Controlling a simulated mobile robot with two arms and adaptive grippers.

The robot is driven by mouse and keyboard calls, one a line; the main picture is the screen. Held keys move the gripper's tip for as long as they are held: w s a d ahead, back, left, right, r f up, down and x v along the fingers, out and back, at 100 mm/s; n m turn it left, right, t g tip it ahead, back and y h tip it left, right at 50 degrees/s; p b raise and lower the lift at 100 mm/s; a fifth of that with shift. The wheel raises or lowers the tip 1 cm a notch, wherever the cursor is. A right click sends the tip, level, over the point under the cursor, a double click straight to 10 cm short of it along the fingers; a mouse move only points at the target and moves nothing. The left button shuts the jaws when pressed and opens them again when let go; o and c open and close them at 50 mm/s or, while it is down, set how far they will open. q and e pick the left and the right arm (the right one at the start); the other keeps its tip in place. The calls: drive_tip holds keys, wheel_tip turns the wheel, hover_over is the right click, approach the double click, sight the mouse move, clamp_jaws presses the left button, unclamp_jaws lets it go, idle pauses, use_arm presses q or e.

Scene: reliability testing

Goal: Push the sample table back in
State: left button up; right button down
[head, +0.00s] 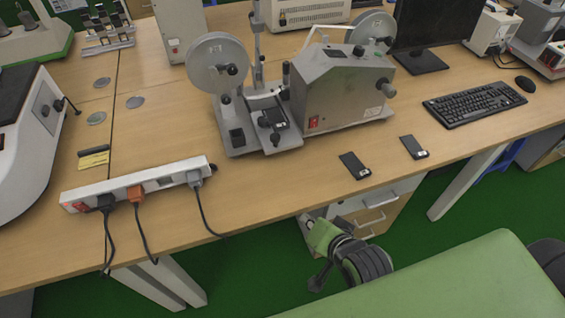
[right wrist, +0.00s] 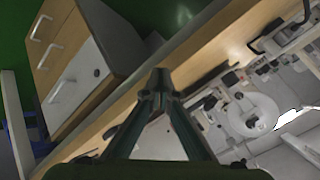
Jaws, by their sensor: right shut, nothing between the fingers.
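A grey testing machine (head: 342,85) with a round disc (head: 217,62) stands on the wooden desk. A small platform with a dark top (head: 270,112) sits on its base, left of the grey housing; it looks like the sample table. How far out it is, I cannot tell. My right gripper (head: 305,219) is in front of the desk's front edge, apart from the machine. In the right wrist view its fingertips (right wrist: 161,84) are together and empty, and the machine (right wrist: 255,112) shows on the right. My left gripper is not in view.
A power strip (head: 140,183) with plugged cables lies at the front left. Two small black devices (head: 355,166) (head: 413,147) lie near the front edge. A keyboard (head: 474,103) and monitor (head: 428,30) are at the right. A drawer cabinet (right wrist: 85,65) stands below the desk.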

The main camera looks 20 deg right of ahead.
drive_tip(key=w+r+m+t, duration=0.1)
drive_tip(key=r+m, duration=0.1)
drive_tip(key=w+r+m+t, duration=0.1)
drive_tip(key=w+r+m, duration=0.1)
drive_tip(key=m, duration=0.1)
drive_tip(key=w+r+m+t, duration=0.1)
drive_tip(key=r+m+t, duration=0.1)
drive_tip(key=shift+w+m+h, duration=0.3)
drive_tip(key=shift+m, duration=0.1)
drive_tip(key=shift+w+a+r+m+t, duration=0.15)
drive_tip(key=shift+w+r+m+t, duration=0.2)
drive_tip(key=shift+r+m, duration=0.2)
drive_tip(key=p, duration=0.1)
approach(270, 126)
drive_tip(key=s+f, duration=0.2)
drive_tip(key=f, duration=0.1)
drive_tip(key=shift+s, duration=0.3)
drive_tip(key=w+b, duration=0.1)
drive_tip(key=w, duration=1)
drive_tip(key=shift+w+a, duration=0.2)
drive_tip(key=shift+w, duration=0.2)
drive_tip(key=shift+s, duration=0.1)
